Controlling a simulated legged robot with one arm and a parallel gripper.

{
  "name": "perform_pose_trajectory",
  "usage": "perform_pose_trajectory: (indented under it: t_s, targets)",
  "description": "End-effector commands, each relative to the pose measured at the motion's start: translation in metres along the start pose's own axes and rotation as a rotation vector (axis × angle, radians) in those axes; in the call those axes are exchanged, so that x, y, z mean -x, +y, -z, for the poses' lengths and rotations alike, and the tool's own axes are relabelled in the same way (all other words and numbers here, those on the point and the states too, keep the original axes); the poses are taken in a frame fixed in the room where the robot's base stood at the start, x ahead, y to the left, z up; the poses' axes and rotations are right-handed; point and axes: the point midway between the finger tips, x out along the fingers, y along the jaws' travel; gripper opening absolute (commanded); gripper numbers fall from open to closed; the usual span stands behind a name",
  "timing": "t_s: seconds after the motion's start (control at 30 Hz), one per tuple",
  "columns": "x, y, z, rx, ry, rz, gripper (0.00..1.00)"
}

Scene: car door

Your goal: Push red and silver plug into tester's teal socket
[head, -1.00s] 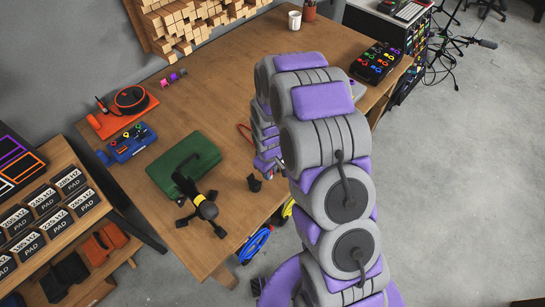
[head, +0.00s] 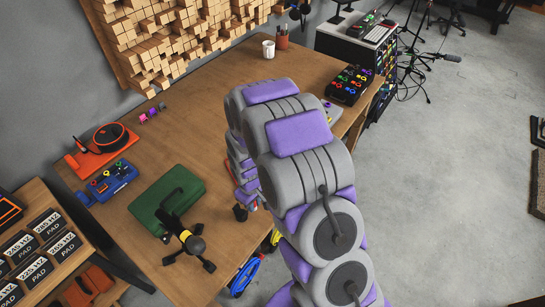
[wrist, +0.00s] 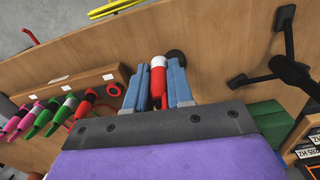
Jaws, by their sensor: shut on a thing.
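My gripper (wrist: 158,92) is shut on the red and silver plug (wrist: 158,78), which stands between the two blue-grey fingers in the wrist view. The plug's top band looks white or silver and its middle red. A dark round thing (wrist: 176,57) lies just beyond the right fingertip on the wooden surface. In the head view my arm hides most of the gripper, which is low near the table's front edge. A black box with coloured parts (head: 350,84) stands at the table's right end. I cannot make out a teal socket, or tell which box is the tester.
A wooden rack (wrist: 65,82) holds several pink, green and red plugs left of my gripper. A green case (head: 166,203), a black and yellow tripod (head: 188,243) and a blue box (head: 118,180) stand on the table's left part. The middle of the table (head: 215,110) is clear.

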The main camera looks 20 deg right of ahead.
Motion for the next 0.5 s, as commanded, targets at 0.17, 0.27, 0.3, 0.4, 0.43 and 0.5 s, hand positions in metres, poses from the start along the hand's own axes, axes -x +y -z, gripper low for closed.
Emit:
perform_pose_trajectory:
  t_s: [0.17, 0.27, 0.3, 0.4, 0.43, 0.5]
  targets:
    - [0.063, 0.043, 0.026, -0.215, 0.016, -0.014, 0.00]
    - [0.101, 0.062, 0.032, -0.338, 0.013, -0.011, 0.00]
    - [0.116, 0.069, 0.034, -0.382, 0.017, -0.010, 0.00]
    - [0.142, 0.079, 0.034, -0.469, 0.010, -0.002, 0.00]
    - [0.149, 0.081, 0.034, -0.488, 0.009, 0.000, 0.00]
    - [0.161, 0.086, 0.035, -0.522, 0.011, 0.002, 0.00]
